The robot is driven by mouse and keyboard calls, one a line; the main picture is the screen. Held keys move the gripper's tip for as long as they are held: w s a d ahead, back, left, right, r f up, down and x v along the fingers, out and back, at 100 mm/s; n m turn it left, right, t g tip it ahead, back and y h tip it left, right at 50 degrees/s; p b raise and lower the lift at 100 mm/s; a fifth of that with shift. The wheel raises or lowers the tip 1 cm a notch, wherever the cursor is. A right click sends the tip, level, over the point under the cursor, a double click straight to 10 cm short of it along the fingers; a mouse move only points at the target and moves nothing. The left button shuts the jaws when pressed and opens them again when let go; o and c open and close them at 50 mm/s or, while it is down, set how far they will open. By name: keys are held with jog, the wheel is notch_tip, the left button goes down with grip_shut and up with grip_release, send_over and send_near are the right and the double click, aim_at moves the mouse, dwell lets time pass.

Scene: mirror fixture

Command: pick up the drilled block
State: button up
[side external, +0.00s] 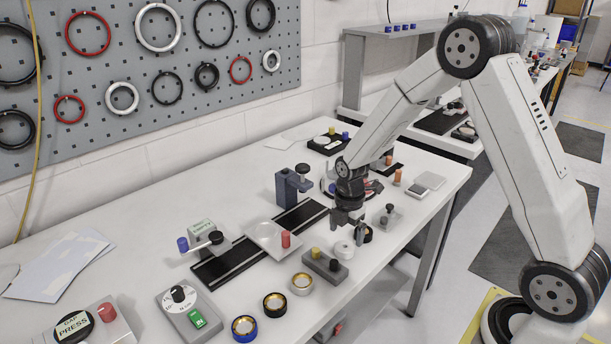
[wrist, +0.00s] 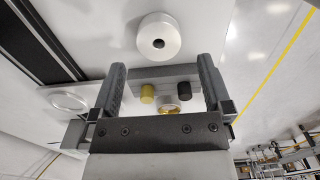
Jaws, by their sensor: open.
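The drilled block appears to be a pale round block with a dark hole in its middle (wrist: 158,38), standing on the white table. In the side view it is the small white block (side external: 343,250), below my gripper (side external: 347,222). In the wrist view my gripper (wrist: 161,62) is open, with nothing held between its two dark fingers. The block lies just beyond the fingertips there, near the middle between them, and apart from them.
A grey bar with a yellow and a black knob (side external: 325,265) stands close by in front; it also shows between the fingers in the wrist view (wrist: 165,73). Gold-lined rings (side external: 274,304) lie nearer. A dark rail (side external: 245,258) and a pale tray (side external: 265,232) are left.

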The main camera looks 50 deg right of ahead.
aim_at(345, 245)
jog(key=shift+f, duration=2.45)
jog(key=c, duration=1.2)
